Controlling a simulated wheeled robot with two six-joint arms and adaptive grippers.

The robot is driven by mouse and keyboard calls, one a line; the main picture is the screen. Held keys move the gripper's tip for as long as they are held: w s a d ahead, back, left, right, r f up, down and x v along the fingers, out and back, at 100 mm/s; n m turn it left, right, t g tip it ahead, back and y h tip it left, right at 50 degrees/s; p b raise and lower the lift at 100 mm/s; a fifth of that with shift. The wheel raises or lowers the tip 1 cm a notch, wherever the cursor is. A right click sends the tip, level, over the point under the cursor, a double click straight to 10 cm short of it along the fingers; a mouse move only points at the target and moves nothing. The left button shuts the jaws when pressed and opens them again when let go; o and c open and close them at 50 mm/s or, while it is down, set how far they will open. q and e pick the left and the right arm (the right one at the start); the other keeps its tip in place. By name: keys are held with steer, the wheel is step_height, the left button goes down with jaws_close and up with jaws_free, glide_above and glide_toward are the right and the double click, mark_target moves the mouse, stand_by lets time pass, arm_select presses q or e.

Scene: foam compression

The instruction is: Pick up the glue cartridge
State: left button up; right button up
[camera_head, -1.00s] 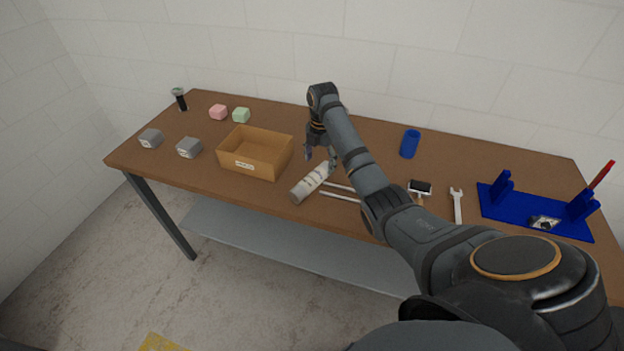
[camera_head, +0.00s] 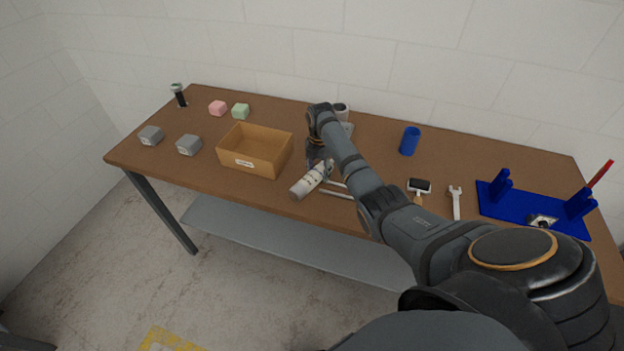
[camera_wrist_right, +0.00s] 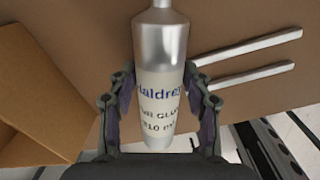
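The glue cartridge (camera_head: 308,183) is a pale tube lying on the table, right of the cardboard box. It also shows in the right wrist view (camera_wrist_right: 160,55), silver at the top with a printed white label. My right gripper (camera_head: 317,160) is down at the cartridge's far part, which it partly hides in the head view. In the right wrist view, my right gripper's fingers (camera_wrist_right: 160,80) stand on both sides of the cartridge, close to it. They look open, with narrow gaps; contact is hard to judge. My left gripper is not in view.
The cardboard box (camera_head: 236,166) stands close on the left. Two metal bars (camera_wrist_right: 250,60) lie just right of the cartridge. A blue cup (camera_head: 410,141), a wrench (camera_head: 456,203) and a blue stand (camera_head: 520,212) are farther right. Grey blocks (camera_head: 189,145) lie left.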

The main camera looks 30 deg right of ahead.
jaws_close()
